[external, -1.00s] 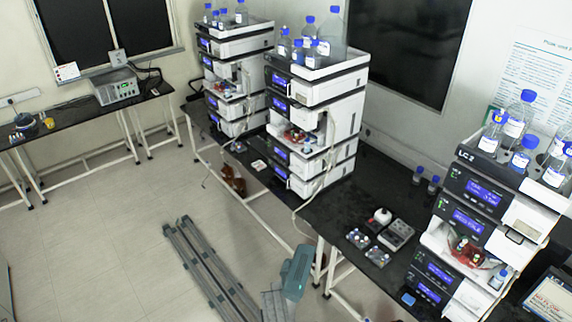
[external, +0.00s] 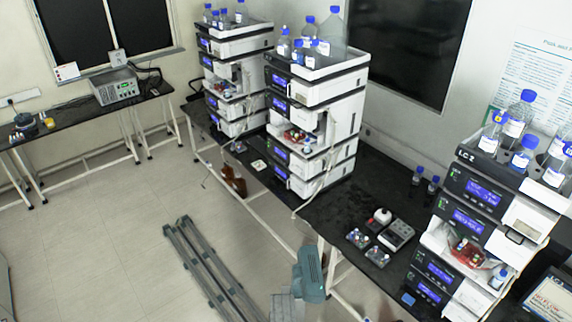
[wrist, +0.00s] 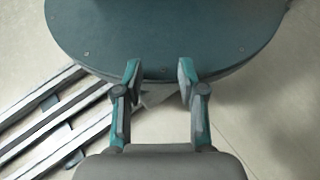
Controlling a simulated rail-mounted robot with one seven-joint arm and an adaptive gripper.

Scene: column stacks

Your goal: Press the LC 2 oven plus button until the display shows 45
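The LC 2 stack (external: 478,235) stands at the right of the external view, with the label LC2 on its top tray. Its modules have lit blue displays, two upper ones (external: 483,192) and two lower ones (external: 438,271). The digits and the plus button are too small to make out, and I cannot tell which module is the oven. My gripper (wrist: 159,75) shows in the wrist view with its two fingers apart and nothing between them. It points at floor and my own teal body, away from the stack. I cannot make it out in the external view.
Blue-capped bottles (external: 520,113) stand on the LC 2 stack. Small vial racks (external: 377,256) and a grey device (external: 397,234) lie on the black bench (external: 335,215) left of it. A similar stack (external: 316,120) stands further left.

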